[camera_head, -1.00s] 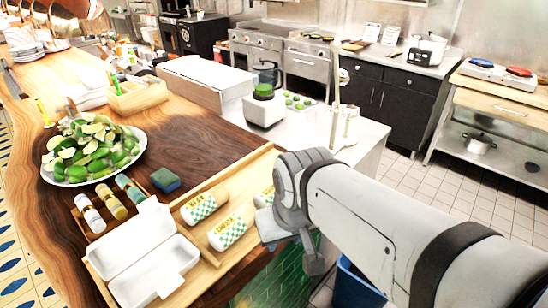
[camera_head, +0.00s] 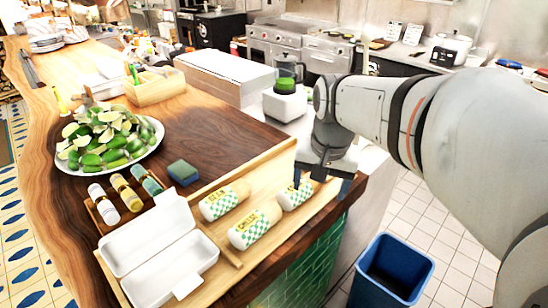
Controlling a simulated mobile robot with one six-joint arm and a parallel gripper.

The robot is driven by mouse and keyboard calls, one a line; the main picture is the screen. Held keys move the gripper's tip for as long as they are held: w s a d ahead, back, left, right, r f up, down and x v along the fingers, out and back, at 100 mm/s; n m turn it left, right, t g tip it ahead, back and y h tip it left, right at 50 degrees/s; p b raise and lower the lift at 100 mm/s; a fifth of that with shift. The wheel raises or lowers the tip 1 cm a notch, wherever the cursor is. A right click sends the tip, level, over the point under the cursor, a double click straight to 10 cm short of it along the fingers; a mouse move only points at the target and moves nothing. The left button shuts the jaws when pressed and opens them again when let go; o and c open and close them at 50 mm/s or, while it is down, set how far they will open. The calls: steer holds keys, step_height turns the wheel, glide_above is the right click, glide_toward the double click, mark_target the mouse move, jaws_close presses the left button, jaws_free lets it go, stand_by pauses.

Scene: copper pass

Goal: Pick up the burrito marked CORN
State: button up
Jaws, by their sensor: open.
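Three burritos in pale wrappers with green-and-white checks lie on a wooden tray (camera_head: 262,170) at the counter's near edge. The rear-left burrito (camera_head: 224,200) and the front burrito (camera_head: 256,227) carry yellow lettering too small to read surely. The right burrito (camera_head: 293,197) is partly hidden by my gripper, and I cannot read its label. I cannot tell which one is marked CORN. My gripper (camera_head: 321,187) points down, open, at the tray's right end. One finger overlaps the right burrito in the picture; whether it touches is unclear.
An open white clamshell box (camera_head: 160,250) lies at the tray's left. Beside it stand small bottles (camera_head: 126,192) and a blue-green sponge (camera_head: 183,172). A plate of limes (camera_head: 108,137) is farther left. A blue bin (camera_head: 392,270) stands on the floor below right.

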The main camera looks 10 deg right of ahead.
mark_target(302, 183)
steer(key=w+f+m+b, duration=0.1)
steer(key=w+m, duration=0.1)
steer(key=w, duration=0.2)
steer(key=w+f+m+g+b, duration=0.1)
steer(key=w+f+m, duration=0.1)
steer(key=w, duration=0.2)
steer(key=w+f+m+g+b, duration=0.1)
steer(key=w+m, duration=0.1)
steer(key=w, duration=0.2)
steer(key=shift+w+f+b, duration=0.15)
steer(key=shift+f+b, duration=0.2)
steer(key=shift+w+f, duration=0.2)
steer(key=shift+w, duration=0.05)
steer(key=f, duration=0.7)
steer(key=shift+s+f, duration=0.2)
steer(key=shift+f, duration=0.05)
steer(key=shift+c, duration=0.2)
steer(key=c, duration=1.2)
